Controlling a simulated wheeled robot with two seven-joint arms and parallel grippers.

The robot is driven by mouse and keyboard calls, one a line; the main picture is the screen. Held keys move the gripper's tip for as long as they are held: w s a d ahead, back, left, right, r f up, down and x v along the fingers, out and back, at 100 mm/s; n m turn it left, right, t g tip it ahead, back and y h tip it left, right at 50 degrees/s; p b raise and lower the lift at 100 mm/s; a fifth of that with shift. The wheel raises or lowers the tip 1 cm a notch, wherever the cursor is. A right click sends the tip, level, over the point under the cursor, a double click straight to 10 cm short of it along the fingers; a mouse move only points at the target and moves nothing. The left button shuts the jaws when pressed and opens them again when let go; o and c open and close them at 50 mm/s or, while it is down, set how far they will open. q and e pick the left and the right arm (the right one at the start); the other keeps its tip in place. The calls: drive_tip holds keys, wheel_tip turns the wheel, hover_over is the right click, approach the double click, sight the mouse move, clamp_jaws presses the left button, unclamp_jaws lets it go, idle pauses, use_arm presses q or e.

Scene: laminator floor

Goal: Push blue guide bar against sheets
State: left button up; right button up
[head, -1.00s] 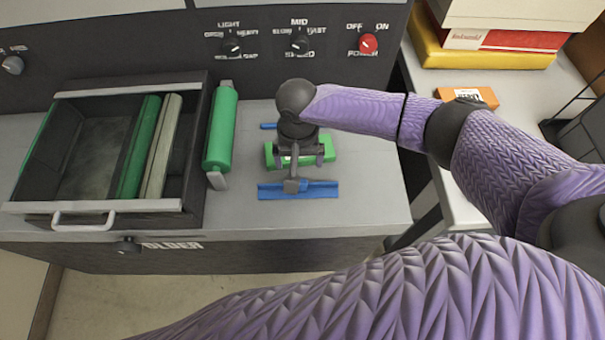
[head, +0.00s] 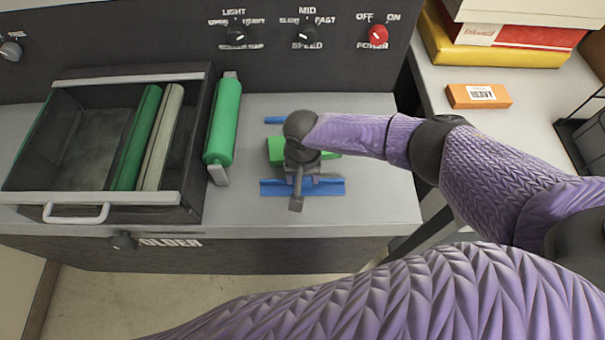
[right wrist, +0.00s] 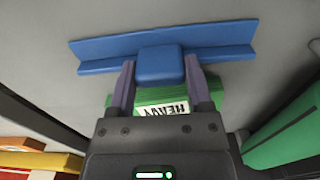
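The blue guide bar (head: 331,187) lies on the grey worktop near its front edge, and a raised blue block stands at its middle in the right wrist view (right wrist: 161,64). My right gripper (right wrist: 160,68) has a finger on each side of this block, close against it, and appears shut on it. In the head view my right gripper (head: 301,181) points down over the bar. A green stack (head: 276,150) lies behind the bar, partly hidden by my gripper; its label reads HEAVY in the right wrist view (right wrist: 167,109). The bar and stack look apart. My left gripper is not in view.
A short blue strip (head: 275,120) shows behind the stack. A control panel with a red knob (head: 378,34) is behind. An orange box (head: 478,96) lies on the right table.

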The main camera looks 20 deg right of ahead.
clamp_jaws()
drive_tip(key=shift+w+d+f+b, duration=0.1)
drive_tip(key=shift+w+b, duration=0.2)
drive_tip(key=w+b, duration=0.1)
drive_tip(key=w, duration=0.1)
drive_tip(key=w+d+b, duration=0.1)
drive_tip(key=b, duration=0.1)
drive_tip(key=shift+w+f, duration=0.15)
drive_tip(key=shift+w, duration=0.25)
drive_tip(key=shift+w+d, duration=0.1)
drive_tip(key=shift+w, duration=0.05)
drive_tip(key=shift+r, duration=0.25)
drive_tip(key=o, duration=0.6)
unclamp_jaws()
drive_tip(key=shift+c, duration=0.2)
drive_tip(key=shift+o, duration=1.2)
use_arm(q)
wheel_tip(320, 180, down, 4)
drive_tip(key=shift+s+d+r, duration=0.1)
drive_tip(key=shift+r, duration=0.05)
